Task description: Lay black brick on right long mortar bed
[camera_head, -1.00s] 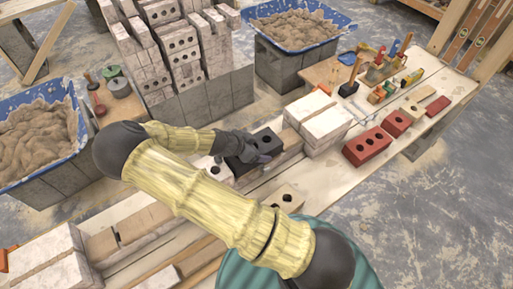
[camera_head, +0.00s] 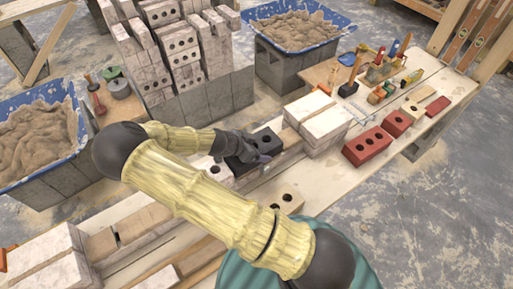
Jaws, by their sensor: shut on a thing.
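The black brick (camera_head: 266,138), with round holes in its top, is at the middle of the low brick course, between a whitish holed brick (camera_head: 212,172) on its left and a whitish brick stack (camera_head: 318,124) on its right. My dark gripper (camera_head: 262,157) is shut on the black brick, at its near side. A tan mortar bed (camera_head: 291,140) shows between the black brick and the right stack. The brick's underside is hidden, so I cannot tell whether it touches the bed. My arm crosses the view in front and hides part of the course.
Red bricks (camera_head: 367,147) and tan bricks lie on the bench (camera_head: 340,180) to the right. Blue mortar tubs (camera_head: 298,48) stand behind and at left. A tall brick pile (camera_head: 180,60) stands behind.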

